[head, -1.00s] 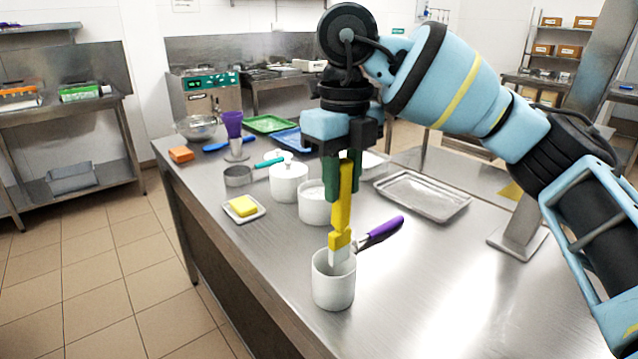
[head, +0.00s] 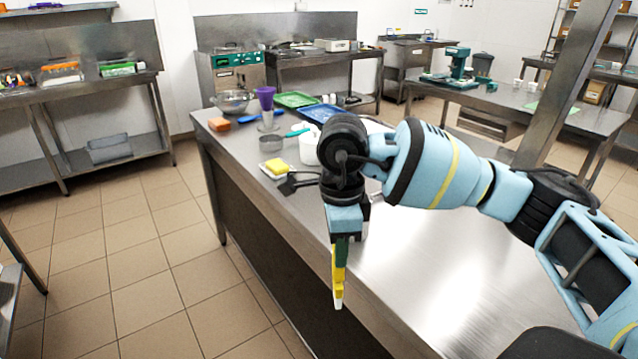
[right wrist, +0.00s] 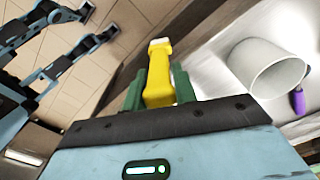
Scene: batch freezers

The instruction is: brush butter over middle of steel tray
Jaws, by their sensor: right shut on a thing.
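My right gripper (head: 342,252) is shut on a yellow brush (head: 338,278), which points down with its pale tip lowest. In the head view they overlap the near left edge of the steel table and the floor beside it. The right wrist view shows the brush (right wrist: 158,75) between the green fingers, with a white cup (right wrist: 268,68) to its right, apart from it. A yellow butter block (head: 276,166) lies on a small white dish (head: 266,174). The steel tray does not show now; my right arm covers much of the table.
A purple handle (right wrist: 298,102) shows beyond the cup. At the table's far end are an orange block (head: 219,124), a metal bowl (head: 232,102), a purple-topped object (head: 265,97) and green (head: 297,99) and blue trays (head: 320,113). The table's right part (head: 440,250) looks clear.

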